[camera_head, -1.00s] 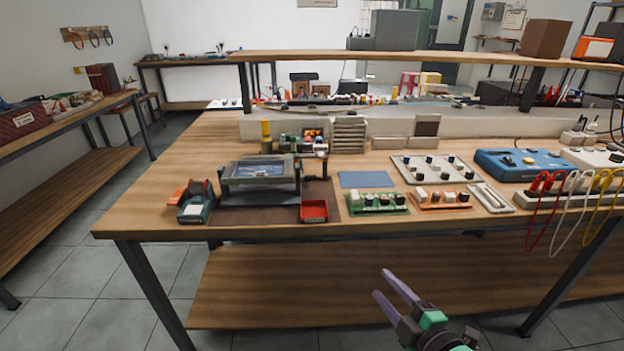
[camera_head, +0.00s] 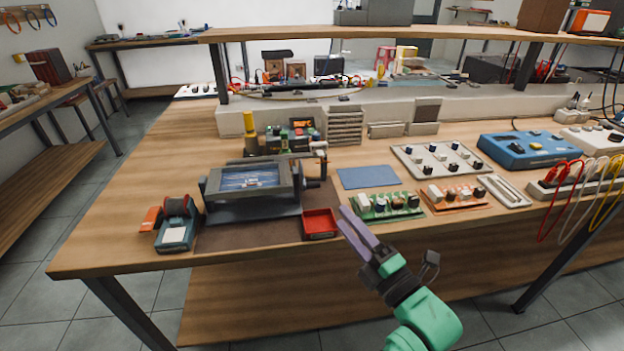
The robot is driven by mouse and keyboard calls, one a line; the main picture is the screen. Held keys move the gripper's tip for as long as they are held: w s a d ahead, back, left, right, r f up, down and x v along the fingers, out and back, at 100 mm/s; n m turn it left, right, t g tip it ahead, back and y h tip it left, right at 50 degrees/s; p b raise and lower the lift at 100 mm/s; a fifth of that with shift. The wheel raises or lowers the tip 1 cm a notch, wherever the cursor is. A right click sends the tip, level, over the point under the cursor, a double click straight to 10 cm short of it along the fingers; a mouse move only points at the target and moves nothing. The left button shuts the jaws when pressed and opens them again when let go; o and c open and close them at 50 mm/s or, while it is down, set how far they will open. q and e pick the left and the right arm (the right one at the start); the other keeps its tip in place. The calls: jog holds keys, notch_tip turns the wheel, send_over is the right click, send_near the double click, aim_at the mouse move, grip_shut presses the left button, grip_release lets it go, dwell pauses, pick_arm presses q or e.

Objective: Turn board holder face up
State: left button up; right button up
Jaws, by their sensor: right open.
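The board holder (camera_head: 252,204) is a dark grey frame on a brown mat near the front left of the bench. A blue panel (camera_head: 250,178) shows in its tilted top face. A knob shows at its right side. My right gripper (camera_head: 350,226) has two purple fingers and is open and empty. It is at the bench's front edge, to the right of the holder and apart from it, close to the red tray's right side in the picture. My left gripper is not in view.
A small red tray (camera_head: 319,224) stands right of the holder. A solder spool stand (camera_head: 177,226) stands left of it. Green (camera_head: 388,207) and orange (camera_head: 455,196) circuit boards lie to the right. A blue mat (camera_head: 368,177) is bare. A shelf (camera_head: 400,45) spans the back.

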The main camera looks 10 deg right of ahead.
aim_at(315, 185)
jog(key=p+x, duration=0.1)
jog(key=x, duration=1.1)
jog(key=shift+w+f, duration=0.1)
jog(key=shift+f, duration=0.1)
grip_shut()
dwell(0.6)
